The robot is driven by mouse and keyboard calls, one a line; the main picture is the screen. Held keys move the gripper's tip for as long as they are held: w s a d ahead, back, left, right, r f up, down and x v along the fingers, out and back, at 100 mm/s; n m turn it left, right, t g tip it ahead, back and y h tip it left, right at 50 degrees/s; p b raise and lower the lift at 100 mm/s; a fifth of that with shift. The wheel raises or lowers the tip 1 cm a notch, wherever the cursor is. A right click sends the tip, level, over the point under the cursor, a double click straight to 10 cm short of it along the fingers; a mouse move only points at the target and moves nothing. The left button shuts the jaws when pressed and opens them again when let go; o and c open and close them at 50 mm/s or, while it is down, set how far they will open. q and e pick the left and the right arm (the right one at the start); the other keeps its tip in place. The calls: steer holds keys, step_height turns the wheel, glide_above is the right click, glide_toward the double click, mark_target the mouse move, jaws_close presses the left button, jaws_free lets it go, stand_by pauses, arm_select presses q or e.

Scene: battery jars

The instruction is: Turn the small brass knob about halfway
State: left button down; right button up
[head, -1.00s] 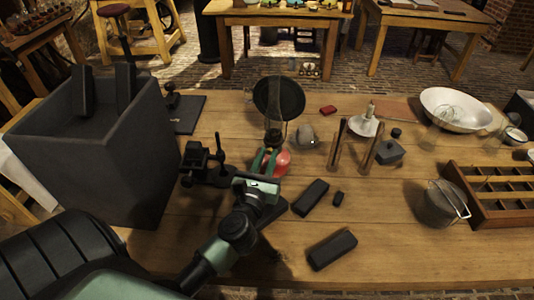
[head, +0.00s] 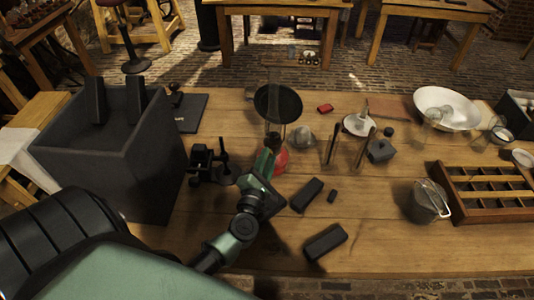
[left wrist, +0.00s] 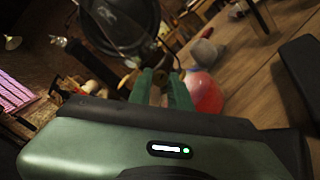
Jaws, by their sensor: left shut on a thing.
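An oil lamp with a rounded red reservoir (head: 282,159) stands on the wooden table, with a black round reflector (head: 278,103) above it. It also shows in the left wrist view, with the red reservoir (left wrist: 204,92) right of my fingers and the dark reflector (left wrist: 118,25) above them. My left gripper (head: 266,160) has its green fingers at the lamp's burner, just left of the reservoir. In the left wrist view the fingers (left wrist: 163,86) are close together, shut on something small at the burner. The small brass knob itself is hidden by the fingertips.
A dark open box (head: 125,165) stands left of my arm, with a small black device (head: 203,163) between. Black blocks (head: 307,194) lie right of my gripper. Glass tubes (head: 333,145), a white bowl (head: 447,108) and a compartment tray (head: 485,195) stand further right. The front table area is mostly clear.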

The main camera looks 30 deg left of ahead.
arm_select(q)
steer(key=shift+m+p, duration=1.65)
steer(key=shift+m, duration=1.35)
steer(key=c, duration=1.3)
jaws_free()
steer(key=b+v, duration=0.1)
steer(key=v, duration=0.7)
steer(key=shift+b, duration=0.3)
steer(key=shift+w, duration=0.1)
